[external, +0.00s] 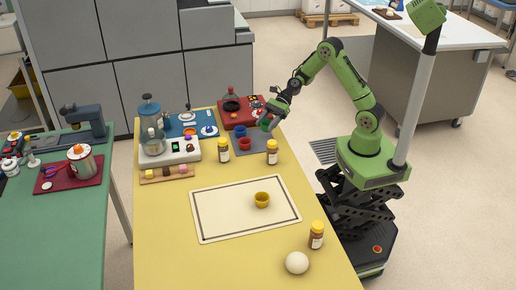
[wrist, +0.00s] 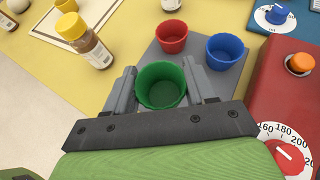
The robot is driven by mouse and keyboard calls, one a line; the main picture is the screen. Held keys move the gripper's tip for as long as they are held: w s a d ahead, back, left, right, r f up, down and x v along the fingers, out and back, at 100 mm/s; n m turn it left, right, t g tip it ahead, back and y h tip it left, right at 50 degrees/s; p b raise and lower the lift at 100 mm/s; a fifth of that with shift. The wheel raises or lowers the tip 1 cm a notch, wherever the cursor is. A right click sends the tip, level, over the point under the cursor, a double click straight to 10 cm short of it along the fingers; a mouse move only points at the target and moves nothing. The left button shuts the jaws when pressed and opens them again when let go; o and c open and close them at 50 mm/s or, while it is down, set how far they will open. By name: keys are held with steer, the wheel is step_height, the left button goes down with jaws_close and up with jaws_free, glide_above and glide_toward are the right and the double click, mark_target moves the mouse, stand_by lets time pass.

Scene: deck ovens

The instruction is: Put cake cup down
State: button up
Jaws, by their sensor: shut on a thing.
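My gripper (wrist: 163,92) is shut on a green cake cup (wrist: 162,86), with one finger on each side of it. The cup is upright and empty. In the external view my gripper (external: 267,121) is at the far right corner of the grey mat (external: 252,151). I cannot tell whether the green cup touches the mat. A red cup (wrist: 172,37) and a blue cup (wrist: 223,50) stand on the grey mat, close by and apart from the green one. A yellow cup (external: 262,200) stands on the white bordered mat (external: 215,222).
A red appliance (wrist: 285,105) with dials is close on the right in the wrist view. Another jar (external: 316,236) and a white ball (external: 297,262) are at the near end. Most of the white mat is clear.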

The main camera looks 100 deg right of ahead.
step_height(320, 180, up, 6)
steer(key=shift+f+p, duration=0.15)
steer(key=shift+p, duration=0.75)
steer(key=w+a+p, duration=0.6)
steer(key=w+a, duration=0.7)
steer(key=p, duration=0.4)
glide_above(239, 199)
step_height(239, 199, down, 10)
steer(key=shift+a+r+b, duration=0.15)
steer(key=shift+b, duration=0.55)
steer(key=shift+f, duration=0.3)
steer(key=o, duration=0.8)
steer(key=shift+r, duration=0.1)
